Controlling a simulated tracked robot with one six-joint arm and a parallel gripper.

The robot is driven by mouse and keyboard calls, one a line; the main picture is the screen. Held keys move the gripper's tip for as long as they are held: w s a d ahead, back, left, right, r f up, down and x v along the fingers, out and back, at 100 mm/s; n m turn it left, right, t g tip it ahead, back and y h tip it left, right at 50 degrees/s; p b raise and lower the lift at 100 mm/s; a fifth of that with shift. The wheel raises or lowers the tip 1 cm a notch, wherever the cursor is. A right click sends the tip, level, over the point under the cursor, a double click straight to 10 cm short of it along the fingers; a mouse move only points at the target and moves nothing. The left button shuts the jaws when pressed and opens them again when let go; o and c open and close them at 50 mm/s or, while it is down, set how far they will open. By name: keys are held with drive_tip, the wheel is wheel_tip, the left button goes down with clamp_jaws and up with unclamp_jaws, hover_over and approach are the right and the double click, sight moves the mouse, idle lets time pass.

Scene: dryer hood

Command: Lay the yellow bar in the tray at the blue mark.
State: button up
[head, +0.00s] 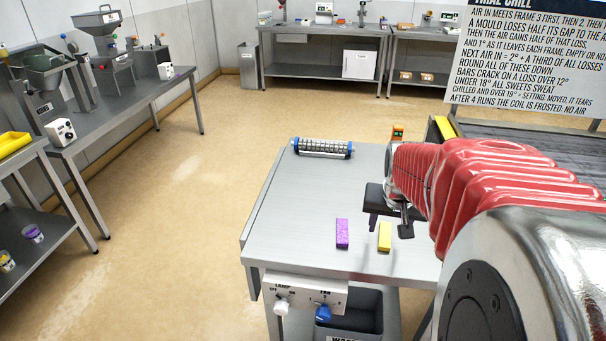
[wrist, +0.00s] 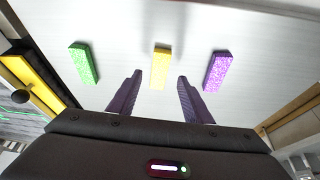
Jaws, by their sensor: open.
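The yellow bar (head: 385,236) lies on the steel table top, with the purple bar (head: 342,233) to its left. In the wrist view the yellow bar (wrist: 161,64) is in the middle, beyond and between the fingertips, not gripped. My gripper (head: 389,218) is over the table by the yellow bar; in the wrist view my gripper (wrist: 159,82) is open and empty. The purple bar (wrist: 217,71) is on the right there and a green bar (wrist: 84,63) on the left. The green bar does not show in the head view. I cannot make out a tray with a blue mark.
A roller with blue ends (head: 322,147) lies at the table's back. A control panel with a white knob and a blue knob (head: 323,314) is on the front, above a grey bin (head: 354,306). A dark mesh surface (head: 530,140) is at right, partly behind my arm.

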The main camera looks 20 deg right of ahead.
sight(385, 234)
drive_tip(key=shift+x, duration=1.7)
drive_tip(key=shift+c, duration=0.3)
clamp_jaws()
